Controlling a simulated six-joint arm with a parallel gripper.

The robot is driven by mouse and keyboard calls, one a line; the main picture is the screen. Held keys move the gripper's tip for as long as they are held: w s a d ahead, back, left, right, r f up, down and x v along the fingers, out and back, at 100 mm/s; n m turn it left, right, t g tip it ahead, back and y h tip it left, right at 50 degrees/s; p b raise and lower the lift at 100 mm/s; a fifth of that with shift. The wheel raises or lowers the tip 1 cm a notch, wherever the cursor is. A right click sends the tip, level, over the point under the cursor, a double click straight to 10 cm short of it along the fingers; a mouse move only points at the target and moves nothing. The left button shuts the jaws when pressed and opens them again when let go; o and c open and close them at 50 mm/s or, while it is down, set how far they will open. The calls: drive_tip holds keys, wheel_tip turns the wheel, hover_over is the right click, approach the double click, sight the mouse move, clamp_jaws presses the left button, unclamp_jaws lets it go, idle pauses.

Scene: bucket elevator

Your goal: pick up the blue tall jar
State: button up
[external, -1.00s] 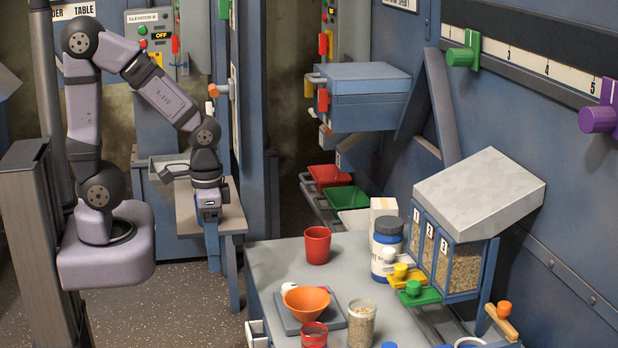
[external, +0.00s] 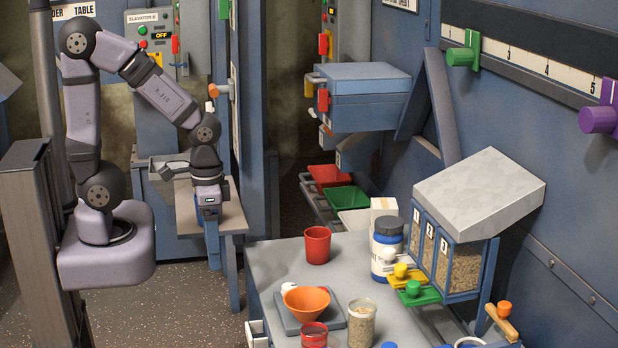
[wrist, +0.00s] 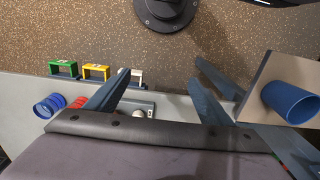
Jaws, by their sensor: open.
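A plain blue cylinder (wrist: 290,103), which looks like the tall jar, stands on a beige surface at the right of the wrist view. My gripper (external: 213,260) points down by the small table in the external view. In the wrist view its fingers (wrist: 160,92) are spread with nothing between them, left of the blue cylinder and apart from it.
The small beige table (external: 229,219) is beside my gripper. The grey worktable (external: 275,265) holds a red cup (external: 317,245), an orange bowl (external: 306,300), a glass of grain (external: 361,325) and a three-part grain dispenser (external: 462,270). A blue wall panel stands behind the small table.

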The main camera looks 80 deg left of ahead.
wheel_tip(320, 180, up, 4)
drive_tip(key=m+t+h+b, duration=0.4)
drive_tip(key=t+h+b, duration=0.3)
drive_tip(key=t, duration=1)
hover_over(376, 228)
drive_tip(key=a, duration=0.2)
drive_tip(key=shift+y, duration=0.3)
drive_tip(key=f, duration=0.6)
drive_tip(key=shift+d+f, duration=0.3)
drive_tip(key=shift+f, duration=0.1)
drive_tip(key=shift+p+x, duration=0.5)
drive_tip(key=shift+x, duration=0.55)
drive_tip(key=shift+w+d+r+p, duration=0.15)
drive_tip(key=shift+w+d+p, duration=0.1)
drive_tip(key=shift+w+p, duration=0.25)
drive_tip(key=p+x, duration=0.1)
drive_tip(key=x, duration=0.3)
drive_tip(key=shift+w+a, duration=0.1)
drive_tip(key=shift+a, duration=0.05)
